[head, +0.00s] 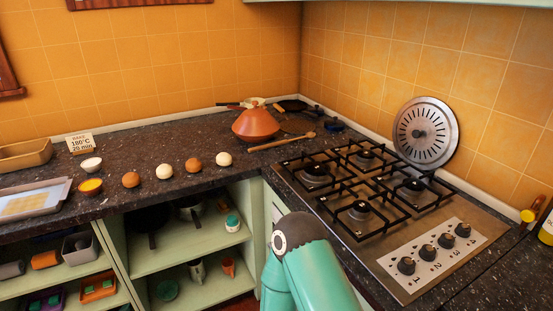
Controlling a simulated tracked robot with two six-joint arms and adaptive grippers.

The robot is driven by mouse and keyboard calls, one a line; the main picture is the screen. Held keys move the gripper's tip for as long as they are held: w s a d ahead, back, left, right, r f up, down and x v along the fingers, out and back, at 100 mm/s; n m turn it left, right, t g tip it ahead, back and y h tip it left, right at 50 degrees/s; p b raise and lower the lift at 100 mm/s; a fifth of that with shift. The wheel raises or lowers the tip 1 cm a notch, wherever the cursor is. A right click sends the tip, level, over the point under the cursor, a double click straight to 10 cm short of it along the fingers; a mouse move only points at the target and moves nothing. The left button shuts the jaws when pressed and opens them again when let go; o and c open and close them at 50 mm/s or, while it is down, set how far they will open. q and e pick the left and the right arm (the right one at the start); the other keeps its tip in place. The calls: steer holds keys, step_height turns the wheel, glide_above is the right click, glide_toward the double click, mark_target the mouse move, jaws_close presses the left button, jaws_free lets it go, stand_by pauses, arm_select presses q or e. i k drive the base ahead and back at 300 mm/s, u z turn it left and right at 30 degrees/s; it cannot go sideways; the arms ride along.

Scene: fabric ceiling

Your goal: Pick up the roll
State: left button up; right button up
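Several small round pieces stand in a loose row along the front of the dark counter (120,166): a brown one (131,179), a cream one (164,171), another brown one (194,165) and another cream one (224,159). I cannot tell whether these are rolls or eggs, and nothing else in view is clearly a roll. Neither of my grippers is in view. Only a teal and grey link of one of my arms shows at the bottom middle, well apart from the row.
A white bowl (91,165), a yellow-filled bowl (90,186) and a tray (33,199) lie at left. An orange-brown lidded pot (255,124) and a wooden spoon (281,142) are near the corner. A gas hob (450,213) fills the right. Open shelves (190,252) lie below.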

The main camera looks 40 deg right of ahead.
mark_target(224, 160)
steer(key=z, duration=0.3)
steer(key=i, duration=1)
steer(key=u, duration=0.05)
